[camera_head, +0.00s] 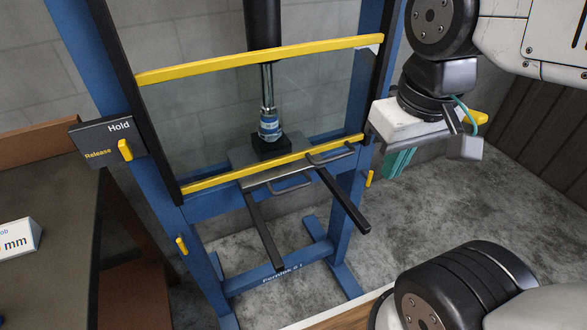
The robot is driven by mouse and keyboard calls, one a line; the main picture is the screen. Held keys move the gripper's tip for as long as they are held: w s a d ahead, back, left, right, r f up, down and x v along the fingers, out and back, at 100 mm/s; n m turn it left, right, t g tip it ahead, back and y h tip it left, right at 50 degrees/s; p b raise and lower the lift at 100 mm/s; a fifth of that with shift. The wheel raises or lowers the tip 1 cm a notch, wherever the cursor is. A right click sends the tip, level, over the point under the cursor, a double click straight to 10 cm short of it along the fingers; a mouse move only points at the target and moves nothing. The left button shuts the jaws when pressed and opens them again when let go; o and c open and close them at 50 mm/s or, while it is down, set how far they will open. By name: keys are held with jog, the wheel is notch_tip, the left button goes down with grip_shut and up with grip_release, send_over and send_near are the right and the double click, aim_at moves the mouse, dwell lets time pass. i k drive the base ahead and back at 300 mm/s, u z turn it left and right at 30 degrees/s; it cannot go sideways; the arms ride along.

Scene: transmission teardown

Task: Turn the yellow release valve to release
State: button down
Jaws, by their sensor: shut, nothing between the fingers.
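The yellow release valve (125,149) is a small lever on a dark plate (92,134) on the press's left post. It stands nearly upright, just below the word "Hold" and to the right of the word "Release". My gripper (397,163) is on the right side of the picture, beside the press's right post and far from the valve. Its teal fingers point down and are together, with nothing seen between them. Part of the gripper is hidden by its white body.
The blue press frame (355,160) stands between my gripper and the valve, with a clear guard (200,125) edged by yellow bars. Two dark bars (340,200) stick out from its bed toward me. A brown bench (45,205) with a white label block (18,240) is at left.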

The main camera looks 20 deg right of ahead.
aim_at(126, 148)
jog(key=z, duration=0.3)
jog(key=k, duration=0.6)
jog(key=u, duration=1.05)
jog(key=i, duration=0.5)
